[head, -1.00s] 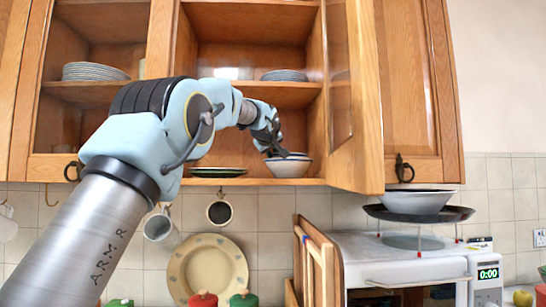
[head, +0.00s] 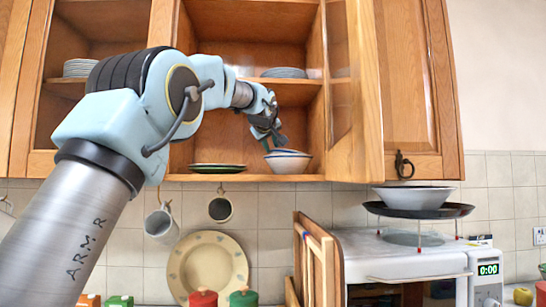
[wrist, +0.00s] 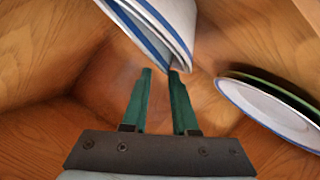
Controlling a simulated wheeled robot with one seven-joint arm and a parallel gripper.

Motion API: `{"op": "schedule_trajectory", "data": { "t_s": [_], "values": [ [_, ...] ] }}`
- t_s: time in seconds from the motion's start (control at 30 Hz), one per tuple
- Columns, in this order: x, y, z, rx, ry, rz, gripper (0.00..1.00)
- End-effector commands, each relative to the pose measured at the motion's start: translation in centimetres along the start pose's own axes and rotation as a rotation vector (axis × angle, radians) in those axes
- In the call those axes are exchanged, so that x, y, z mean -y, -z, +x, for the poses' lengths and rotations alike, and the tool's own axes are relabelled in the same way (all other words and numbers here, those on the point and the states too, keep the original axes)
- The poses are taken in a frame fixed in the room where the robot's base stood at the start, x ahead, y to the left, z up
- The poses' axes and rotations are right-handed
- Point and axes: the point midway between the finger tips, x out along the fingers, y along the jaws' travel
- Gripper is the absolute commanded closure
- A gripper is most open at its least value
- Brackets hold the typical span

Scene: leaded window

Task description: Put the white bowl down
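A white bowl with blue bands (head: 288,163) stands upright on the cupboard's bottom shelf, near its right side. It also shows at the top of the wrist view (wrist: 160,22), cut off by the frame's edge. My gripper (head: 272,143) is just above and left of the bowl in the head view. In the wrist view my gripper (wrist: 160,72) has its two green fingers apart, with an empty gap between them. The bowl's edge is close to the right fingertip; whether they touch I cannot tell.
Plates with a dark green one (head: 217,168) lie left of the bowl on the same shelf. A plate stack (head: 284,73) is on the shelf above. The open door (head: 354,90) bounds the right. Another white bowl (head: 413,197) rests in a dark pan (head: 372,208) above the microwave.

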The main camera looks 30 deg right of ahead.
Motion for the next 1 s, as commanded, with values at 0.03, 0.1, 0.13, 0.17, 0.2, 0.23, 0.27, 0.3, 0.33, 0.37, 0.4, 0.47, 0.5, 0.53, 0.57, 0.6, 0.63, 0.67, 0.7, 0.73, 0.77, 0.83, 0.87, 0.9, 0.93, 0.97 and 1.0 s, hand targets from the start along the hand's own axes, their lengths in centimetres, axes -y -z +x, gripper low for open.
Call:
{"op": "schedule_trajectory", "data": {
  "t_s": [0.03,0.1,0.13,0.17,0.2,0.23,0.27,0.3,0.33,0.37,0.4,0.47,0.5,0.53,0.57,0.6,0.63,0.67,0.7,0.73,0.77,0.83,0.87,0.9,0.93,0.97,1.0],
  "values": [
    [0.1,-0.4,-1.1,-0.002,-0.005,0.000,0.74],
    [0.2,-0.4,-2.7,-0.002,-0.005,0.000,0.74],
    [0.1,-0.3,-3.4,-0.003,-0.005,0.000,0.74],
    [0.1,-0.3,-4.0,-0.003,-0.005,0.000,0.74],
    [0.1,-0.3,-4.8,-0.002,-0.005,0.000,0.74],
    [0.1,-0.3,-5.2,-0.001,-0.005,0.000,0.74],
    [0.0,-0.3,-5.8,-0.002,-0.005,0.000,0.74],
    [0.0,-0.2,-6.3,-0.002,-0.005,0.000,0.74],
    [0.0,-0.2,-6.7,-0.002,-0.005,0.001,0.74],
    [0.0,-0.2,-7.0,-0.002,-0.004,0.000,0.74],
    [0.0,-0.1,-7.4,-0.002,-0.004,0.000,0.74],
    [0.0,-0.1,-7.8,-0.002,-0.003,0.001,0.74],
    [0.0,-0.1,-8.0,-0.002,-0.003,0.001,0.74],
    [0.0,-0.1,-8.0,-0.002,-0.003,0.001,0.74],
    [0.0,0.0,-8.1,-0.001,-0.003,0.001,0.74],
    [-0.1,0.0,-8.2,-0.001,-0.003,0.001,0.74],
    [-0.1,0.0,-8.2,-0.001,-0.003,0.001,0.74],
    [-0.1,0.0,-8.2,-0.001,-0.003,0.001,0.74],
    [-0.1,0.0,-8.2,-0.001,-0.003,0.001,0.74],
    [-0.1,0.0,-8.2,-0.001,-0.003,0.000,0.74],
    [-0.1,0.0,-8.2,-0.001,-0.003,0.000,0.74],
    [-0.1,0.0,-8.2,-0.002,-0.003,0.000,0.74],
    [-0.1,0.0,-8.2,-0.002,-0.003,0.000,0.74],
    [-0.1,0.0,-8.2,-0.002,-0.003,0.000,0.74],
    [-0.1,0.0,-8.2,-0.002,-0.003,0.000,0.74],
    [-0.1,0.0,-8.2,-0.002,-0.003,0.000,0.74],
    [-0.1,0.0,-8.2,-0.002,-0.003,0.000,0.74]
  ]
}}
